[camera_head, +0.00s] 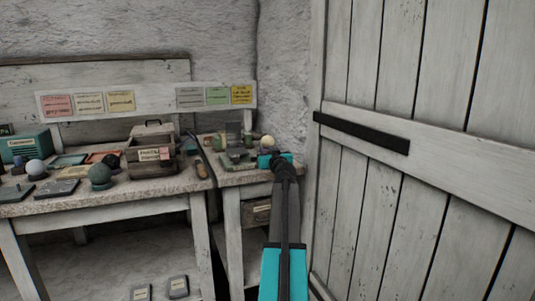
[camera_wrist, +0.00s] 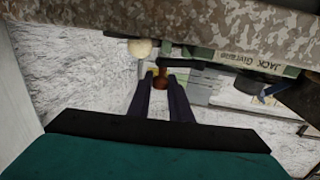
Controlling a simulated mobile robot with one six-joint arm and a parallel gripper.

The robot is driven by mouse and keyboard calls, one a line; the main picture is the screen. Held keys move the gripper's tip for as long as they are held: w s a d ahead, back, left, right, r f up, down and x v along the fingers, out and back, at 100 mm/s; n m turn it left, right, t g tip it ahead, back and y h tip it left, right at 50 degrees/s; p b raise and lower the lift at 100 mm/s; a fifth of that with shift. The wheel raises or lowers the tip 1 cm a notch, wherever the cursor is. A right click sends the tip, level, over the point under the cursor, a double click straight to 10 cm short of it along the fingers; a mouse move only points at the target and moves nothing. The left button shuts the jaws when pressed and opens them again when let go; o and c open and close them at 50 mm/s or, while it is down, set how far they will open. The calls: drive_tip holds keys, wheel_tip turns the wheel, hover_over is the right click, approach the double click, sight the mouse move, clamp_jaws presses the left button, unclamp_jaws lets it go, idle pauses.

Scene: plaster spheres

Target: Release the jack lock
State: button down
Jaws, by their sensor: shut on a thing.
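In the wrist view my gripper (camera_wrist: 160,80) has its two dark fingers on either side of a small reddish-brown knob-like piece (camera_wrist: 161,82) and is shut on it. A dark bar-like part lies just beside that piece. I cannot tell for certain that it is the jack lock. A green strip with a label starting "JACK" (camera_wrist: 258,63) shows to the right. In the head view my gripper (camera_head: 275,157) is at the right end of the small side table (camera_head: 232,180), by green-grey equipment (camera_head: 236,157). The held piece is hidden there by my arm.
A cream sphere (camera_head: 267,142) sits just behind my gripper. A plank door (camera_head: 400,200) stands close on the right.

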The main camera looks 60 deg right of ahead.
drive_tip(key=shift+d+f+n+t+y+b, duration=0.3)
drive_tip(key=shift+n+t+y+b, duration=0.25)
drive_tip(key=shift+b, duration=1.7)
drive_tip(key=y+b, duration=0.1)
drive_tip(key=b, duration=0.1)
drive_tip(key=n+t+y+b, duration=0.1)
drive_tip(key=b, duration=0.2)
drive_tip(key=shift+w+d+r+n, duration=0.15)
drive_tip(key=shift+w+d+n, duration=0.1)
drive_tip(key=shift+d, duration=0.15)
drive_tip(key=shift+w+d+n+t+y+b, duration=0.2)
drive_tip(key=shift+n+t+y+b, duration=0.3)
drive_tip(key=shift+y+b, duration=0.4)
drive_tip(key=shift+w+d+n+y+b, duration=0.1)
drive_tip(key=shift+d+n+y+b, duration=0.05)
drive_tip(key=shift+n+y+b, duration=0.3)
drive_tip(key=shift+w+d+r+n+t+y+b, duration=0.1)
drive_tip(key=shift+w+n+t+y+b, duration=0.15)
drive_tip(key=shift+n+t+y+b, duration=0.4)
drive_tip(key=shift+r+y, duration=0.1)
drive_tip(key=shift+y, duration=0.35)
drive_tip(key=c, duration=1.6)
unclamp_jaws()
drive_tip(key=shift+c, duration=0.2)
